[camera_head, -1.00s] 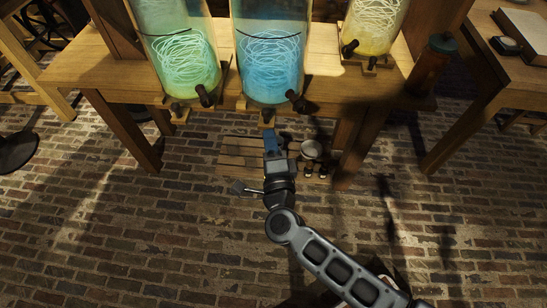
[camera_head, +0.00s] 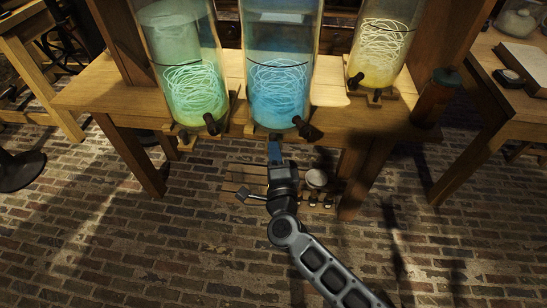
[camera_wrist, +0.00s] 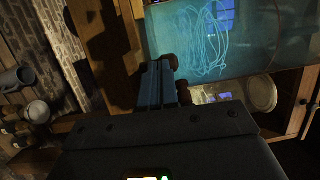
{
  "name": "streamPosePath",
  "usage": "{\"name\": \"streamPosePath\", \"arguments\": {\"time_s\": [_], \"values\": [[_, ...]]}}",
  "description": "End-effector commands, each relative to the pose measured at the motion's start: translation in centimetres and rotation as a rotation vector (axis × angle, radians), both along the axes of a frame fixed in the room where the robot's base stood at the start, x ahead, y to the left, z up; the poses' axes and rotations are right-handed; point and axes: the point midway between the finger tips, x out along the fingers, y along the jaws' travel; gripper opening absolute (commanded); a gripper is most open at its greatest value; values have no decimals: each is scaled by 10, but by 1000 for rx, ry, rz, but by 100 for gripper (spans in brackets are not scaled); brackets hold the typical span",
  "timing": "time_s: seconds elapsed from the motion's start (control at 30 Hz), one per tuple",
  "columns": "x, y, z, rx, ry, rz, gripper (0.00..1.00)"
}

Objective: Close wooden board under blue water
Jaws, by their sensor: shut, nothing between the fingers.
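The jar of blue water (camera_head: 278,88) stands on the table in the head view, between a green jar and a yellow jar. A wooden board (camera_head: 254,131) shows under it at the table's front edge, with a small piece jutting forward. My gripper (camera_head: 274,148) is just below and in front of this board, its blue fingers together and empty. Contact with the board cannot be told. In the wrist view the shut fingers (camera_wrist: 160,84) point towards wood (camera_wrist: 128,35) beside the blue jar (camera_wrist: 225,40). My fingers and wrist hide part of the space under the table edge.
A dark tap (camera_head: 306,128) sticks out at the blue jar's lower right. The green jar (camera_head: 188,90) and yellow jar (camera_head: 380,50) stand on either side. A slatted wooden shelf (camera_head: 240,176) with small items lies low beneath the table. The brick floor in front is open.

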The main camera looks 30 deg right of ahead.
Motion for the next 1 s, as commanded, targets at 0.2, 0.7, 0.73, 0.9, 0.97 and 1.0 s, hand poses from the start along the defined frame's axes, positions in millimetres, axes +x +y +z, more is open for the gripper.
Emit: {"name": "streamPosePath", "arguments": {"time_s": [0.2, 0.7, 0.73, 0.9, 0.97, 1.0], "values": [[38, -29, -2, 3, -4, -7, 0], [114, -83, -1, 1, -3, -3, 0], [116, -85, -1, 1, -3, -3, 0], [124, -91, 0, -1, -2, -3, 0], [125, -91, 0, 0, -1, -2, 0], [125, -92, 0, 0, -1, -2, 0]]}}
